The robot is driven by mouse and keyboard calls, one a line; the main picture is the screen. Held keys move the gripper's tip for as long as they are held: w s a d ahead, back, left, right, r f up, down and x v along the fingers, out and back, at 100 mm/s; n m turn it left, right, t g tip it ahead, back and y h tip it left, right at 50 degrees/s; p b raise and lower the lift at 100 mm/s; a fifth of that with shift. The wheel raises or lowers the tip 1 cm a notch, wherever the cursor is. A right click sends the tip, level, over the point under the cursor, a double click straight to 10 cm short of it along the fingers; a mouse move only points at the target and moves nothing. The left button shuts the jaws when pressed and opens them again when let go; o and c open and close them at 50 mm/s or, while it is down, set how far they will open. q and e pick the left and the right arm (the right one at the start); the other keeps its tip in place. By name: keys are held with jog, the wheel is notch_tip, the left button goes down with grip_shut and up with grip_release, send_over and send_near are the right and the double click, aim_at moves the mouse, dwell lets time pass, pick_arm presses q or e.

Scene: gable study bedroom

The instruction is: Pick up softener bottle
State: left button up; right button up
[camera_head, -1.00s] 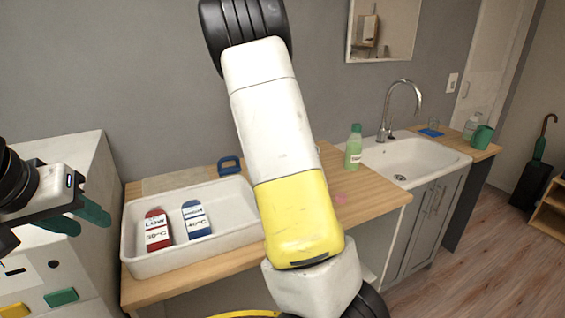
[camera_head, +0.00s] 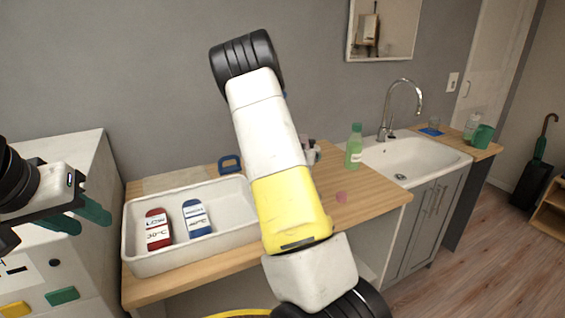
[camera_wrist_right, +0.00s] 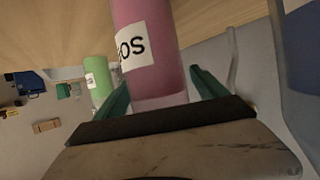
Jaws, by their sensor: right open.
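A pink bottle (camera_wrist_right: 150,50) with a white label, only partly readable, fills the upper middle of the right wrist view. My right gripper (camera_wrist_right: 165,90) is open, with its green fingers on either side of the bottle; I cannot tell whether they touch it. In the head view my right arm hides that gripper. My left gripper (camera_head: 78,218) is open and empty at the left, beside the white tray. A red bottle (camera_head: 157,230) and a blue bottle (camera_head: 196,218) lie in the tray. A green bottle (camera_head: 354,147) stands by the sink and also shows in the right wrist view (camera_wrist_right: 98,82).
The white tray (camera_head: 135,265) sits on the wooden counter (camera_head: 375,190). A small pink block (camera_head: 341,197) lies near the counter's middle. Small containers (camera_head: 312,152) stand partly behind my arm. The sink (camera_head: 420,155) and tap (camera_head: 402,95) are to the right, with a green cup (camera_head: 483,136) beyond.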

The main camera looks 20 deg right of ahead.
jog(key=shift+c, duration=0.4)
grip_shut()
